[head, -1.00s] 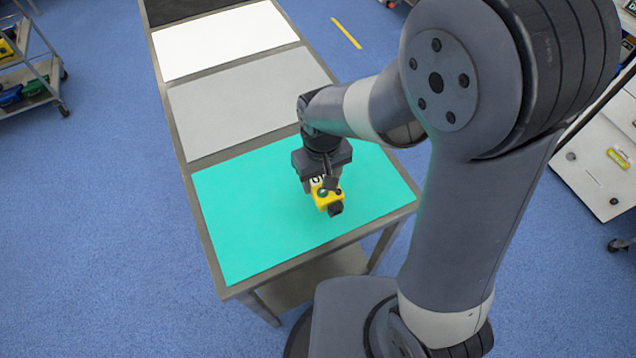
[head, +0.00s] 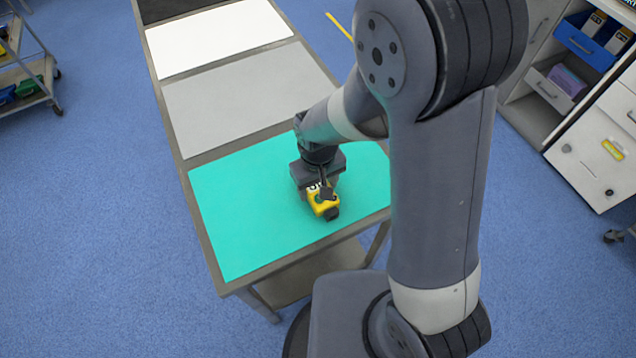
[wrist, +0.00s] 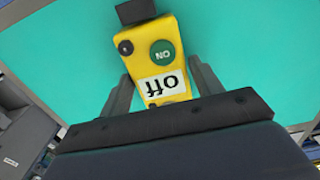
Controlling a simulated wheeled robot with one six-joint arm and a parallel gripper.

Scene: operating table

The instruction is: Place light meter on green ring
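The light meter (head: 322,203) is a yellow box with a black end, seen in the head view over the near right part of the teal panel. In the wrist view the light meter (wrist: 155,67) shows a green ON button, a black knob and an upside-down "Off" label. My gripper (head: 320,190) points down at it. I see no separate green ring.
The table has a teal panel (head: 250,220), a grey panel (head: 240,95) and a white panel (head: 215,40), all bare apart from the meter area. A cart (head: 30,75) stands at the far left. Drawers and shelves (head: 590,150) stand at the right.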

